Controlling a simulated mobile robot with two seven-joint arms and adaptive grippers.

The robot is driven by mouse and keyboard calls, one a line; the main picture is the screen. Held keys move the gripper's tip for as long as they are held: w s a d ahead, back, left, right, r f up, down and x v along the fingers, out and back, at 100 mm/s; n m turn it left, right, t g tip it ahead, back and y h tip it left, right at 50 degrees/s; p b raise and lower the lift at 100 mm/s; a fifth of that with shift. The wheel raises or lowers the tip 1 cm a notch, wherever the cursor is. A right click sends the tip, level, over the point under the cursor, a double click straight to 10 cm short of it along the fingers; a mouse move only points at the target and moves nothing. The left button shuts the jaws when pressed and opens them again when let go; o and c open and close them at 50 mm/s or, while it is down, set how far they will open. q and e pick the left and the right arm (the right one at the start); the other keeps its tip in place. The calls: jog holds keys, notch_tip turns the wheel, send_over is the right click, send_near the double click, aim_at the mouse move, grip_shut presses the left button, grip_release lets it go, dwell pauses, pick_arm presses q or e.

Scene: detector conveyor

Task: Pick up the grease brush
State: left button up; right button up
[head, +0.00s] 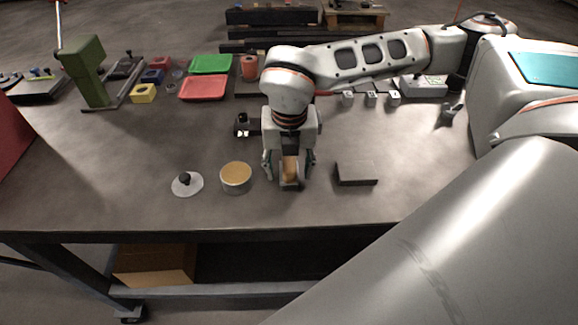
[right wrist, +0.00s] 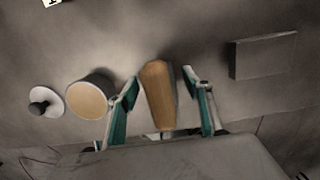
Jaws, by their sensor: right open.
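The grease brush (head: 290,170) stands near the front of the table, with a tan wooden handle that also shows in the right wrist view (right wrist: 159,92). My right gripper (head: 289,172) is lowered over it, with one finger on each side of the handle. In the right wrist view the open fingers (right wrist: 161,100) show gaps to the handle on both sides. The lower part of the brush is partly hidden by the fingers. My left gripper is not in view.
A round tin with a tan top (head: 236,178) and a white lid with a black knob (head: 187,184) lie left of the brush. Red (head: 203,88) and green trays (head: 211,64) are further back. The front table edge is close.

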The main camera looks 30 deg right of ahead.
jog(key=shift+d+f, duration=0.1)
jog(key=shift+f, duration=0.35)
jog(key=shift+c, duration=0.4)
jog(key=c, duration=1.2)
jog(key=shift+w+r, duration=0.1)
notch_tip(320, 180, up, 20)
jog(key=shift+b, duration=0.55)
jog(key=o, duration=0.6)
jog(key=c, duration=0.4)
